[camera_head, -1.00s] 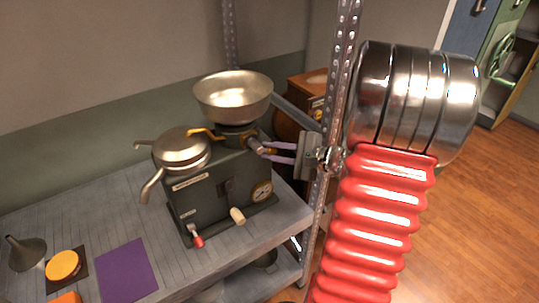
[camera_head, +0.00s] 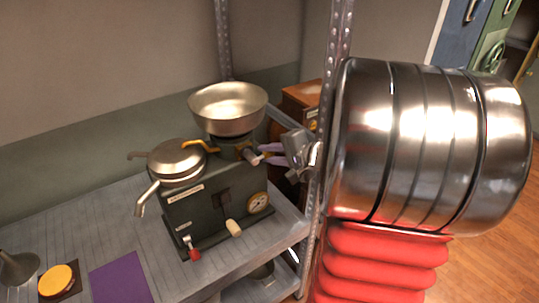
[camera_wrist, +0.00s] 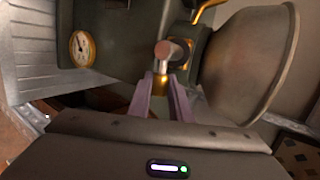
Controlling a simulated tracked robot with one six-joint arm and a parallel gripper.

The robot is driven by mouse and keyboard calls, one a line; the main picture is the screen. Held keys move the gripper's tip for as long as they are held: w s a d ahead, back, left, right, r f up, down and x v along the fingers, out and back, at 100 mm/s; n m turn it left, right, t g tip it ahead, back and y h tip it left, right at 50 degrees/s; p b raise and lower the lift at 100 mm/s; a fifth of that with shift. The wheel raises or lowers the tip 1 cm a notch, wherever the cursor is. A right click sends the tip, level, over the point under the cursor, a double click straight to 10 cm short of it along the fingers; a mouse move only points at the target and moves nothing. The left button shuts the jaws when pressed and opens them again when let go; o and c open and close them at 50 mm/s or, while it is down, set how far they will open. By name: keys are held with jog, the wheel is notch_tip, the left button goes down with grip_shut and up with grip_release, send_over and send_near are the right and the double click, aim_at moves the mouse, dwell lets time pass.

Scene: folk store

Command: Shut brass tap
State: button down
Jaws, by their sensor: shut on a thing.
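The brass tap is on top of a dark green machine (camera_head: 215,195), beneath a wide metal bowl (camera_head: 228,105). Its curved brass spout (camera_head: 196,146) points left over a lidded round pan (camera_head: 177,158). The tap's handle (camera_wrist: 171,52) has a rounded grey-brown end and brass beneath it. My gripper (camera_head: 262,154) reaches in from the right, below the bowl's rim. In the wrist view its two purple fingers (camera_wrist: 161,88) are shut on the brass part of the handle. The fingers partly cover this part, so the exact contact is hidden.
A metal post (camera_head: 325,110) stands close beside my arm. A wooden box (camera_head: 302,97) is behind the gripper. The machine's front carries a dial (camera_head: 257,202) and a red-ended lever (camera_head: 194,253). A purple mat (camera_head: 120,279) and a funnel (camera_head: 17,267) lie on the bench at left.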

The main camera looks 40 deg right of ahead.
jog(key=shift+a+f, duration=0.15)
jog(key=shift+a, duration=0.05)
jog(key=c, duration=1.9)
grip_release()
jog(key=shift+d, duration=0.1)
jog(key=shift+s, duration=0.1)
jog(key=shift+s+d+r, duration=0.15)
jog(key=shift+s+r, duration=0.3)
jog(key=shift+s, duration=0.05)
jog(key=v, duration=1.2)
jog(key=shift+s, duration=0.2)
